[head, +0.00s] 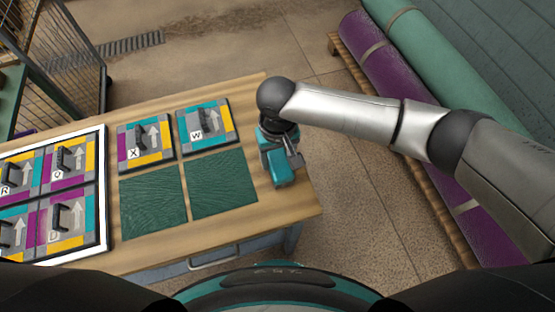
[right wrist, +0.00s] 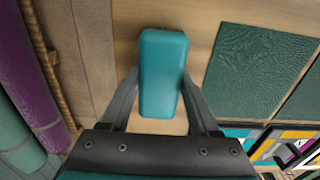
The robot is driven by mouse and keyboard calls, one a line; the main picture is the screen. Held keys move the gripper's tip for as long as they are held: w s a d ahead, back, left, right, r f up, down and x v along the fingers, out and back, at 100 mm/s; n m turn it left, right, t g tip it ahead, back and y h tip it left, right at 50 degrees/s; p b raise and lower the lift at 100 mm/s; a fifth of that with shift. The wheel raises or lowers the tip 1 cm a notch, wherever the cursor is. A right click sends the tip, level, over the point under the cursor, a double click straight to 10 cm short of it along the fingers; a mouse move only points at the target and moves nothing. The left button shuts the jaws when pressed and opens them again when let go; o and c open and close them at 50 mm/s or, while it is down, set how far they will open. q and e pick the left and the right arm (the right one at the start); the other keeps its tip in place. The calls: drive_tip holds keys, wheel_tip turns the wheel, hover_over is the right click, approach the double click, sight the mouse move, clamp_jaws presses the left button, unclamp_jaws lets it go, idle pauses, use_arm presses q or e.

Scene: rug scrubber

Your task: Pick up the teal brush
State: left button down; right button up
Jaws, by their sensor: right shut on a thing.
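The teal brush (head: 280,168) is at the right end of the wooden table, to the right of the dark green squares. It also shows in the right wrist view (right wrist: 161,75) as a rounded teal block between my fingers. My right gripper (head: 287,158) comes down over it from above and is shut on it, one finger on each side. The brush's underside is hidden, so I cannot tell whether it touches the table. My left gripper is not in view.
Two dark green squares (head: 222,184) lie left of the brush. Patterned tiles with handles (head: 145,143) stand behind them, and a white-framed board (head: 104,195) with more tiles is at left.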

sight(278, 158)
clamp_jaws()
wheel_tip(278, 158, up, 20)
drive_tip(key=p, duration=0.5)
